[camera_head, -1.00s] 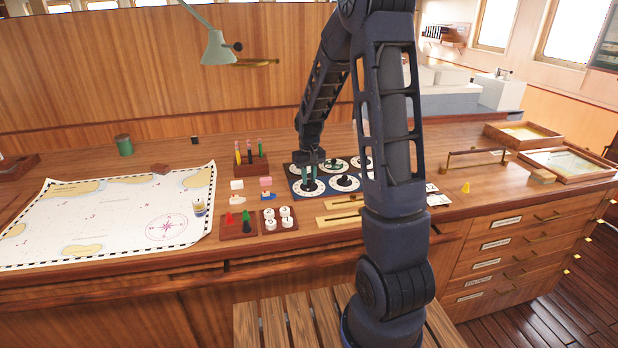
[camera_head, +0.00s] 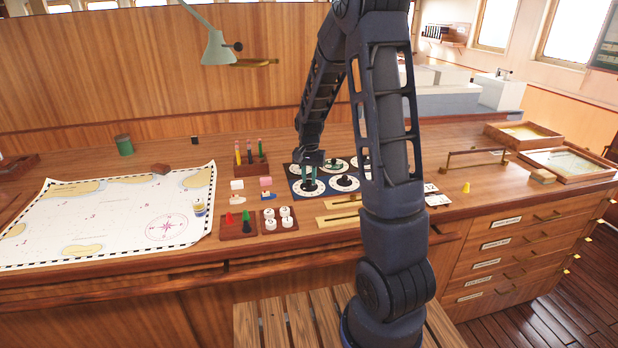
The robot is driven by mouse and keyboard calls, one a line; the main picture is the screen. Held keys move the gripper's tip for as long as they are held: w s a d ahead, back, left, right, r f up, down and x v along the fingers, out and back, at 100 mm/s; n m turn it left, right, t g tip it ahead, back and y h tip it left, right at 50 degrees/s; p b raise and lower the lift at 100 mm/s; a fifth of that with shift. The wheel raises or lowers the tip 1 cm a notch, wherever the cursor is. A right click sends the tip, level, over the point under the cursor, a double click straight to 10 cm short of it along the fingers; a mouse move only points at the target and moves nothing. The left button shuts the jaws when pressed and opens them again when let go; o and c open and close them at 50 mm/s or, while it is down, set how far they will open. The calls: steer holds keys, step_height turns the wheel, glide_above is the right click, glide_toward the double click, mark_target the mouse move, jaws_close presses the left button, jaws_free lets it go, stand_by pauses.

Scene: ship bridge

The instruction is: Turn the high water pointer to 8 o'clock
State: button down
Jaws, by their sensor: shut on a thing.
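A dark blue board (camera_head: 326,195) with several white round dials lies on the chart table, partly hidden by my arm. My gripper (camera_head: 309,180) points down over the front left dial (camera_head: 311,189) of the board. It is shut on the dark pointer at that dial's centre. The pointer's direction and the dial's markings are too small to read, and which dial is the high water one cannot be told. Beside it, the front middle dial (camera_head: 344,183) shows a dark pointer too.
A chart (camera_head: 110,215) covers the table's left. A pencil block (camera_head: 252,168) stands behind left of the board. Small trays with red and green cones (camera_head: 239,225) and white pieces (camera_head: 278,219) sit in front left. A brass rule (camera_head: 338,219) lies in front.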

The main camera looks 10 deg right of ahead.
mark_target(309, 180)
steer(key=shift+w, duration=0.1)
stand_by(0.3)
steer(key=c, duration=1.3)
jaws_free()
steer(key=shift+o, duration=0.2)
steer(key=shift+r, duration=0.1)
step_height(309, 180, up, 11)
